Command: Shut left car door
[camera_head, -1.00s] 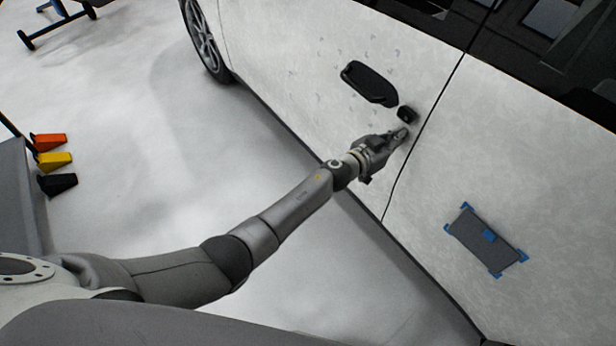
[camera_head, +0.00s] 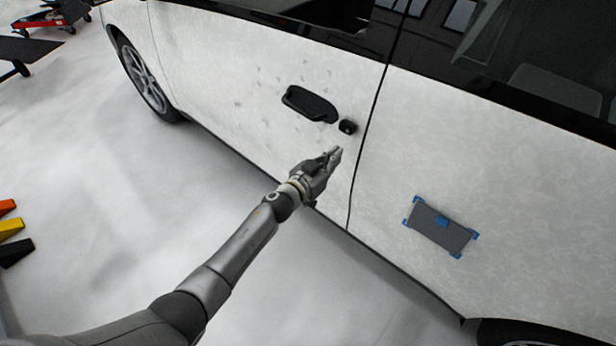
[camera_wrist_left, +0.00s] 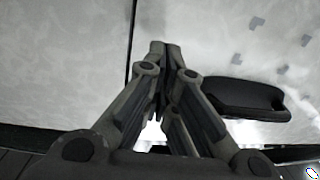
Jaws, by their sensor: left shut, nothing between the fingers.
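The white car door (camera_head: 240,70) fills the upper middle of the head view. It looks flush with the panel to its right, with a thin dark seam (camera_head: 366,130) between them. A black handle recess (camera_head: 309,104) and a small black piece (camera_head: 347,127) sit near that edge. My left gripper (camera_head: 337,152) is shut and empty, just below the small piece and left of the seam. In the left wrist view its fingertips (camera_wrist_left: 164,46) meet beside the seam, with the handle (camera_wrist_left: 247,98) to the right. Whether they touch the door is unclear. My right gripper is out of view.
A grey rectangular pad with blue corners (camera_head: 440,228) is on the rear panel. A front wheel (camera_head: 143,75) shows at the upper left. Orange, yellow and black wedges (camera_head: 12,228) lie at the left edge. The floor beside the car is clear.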

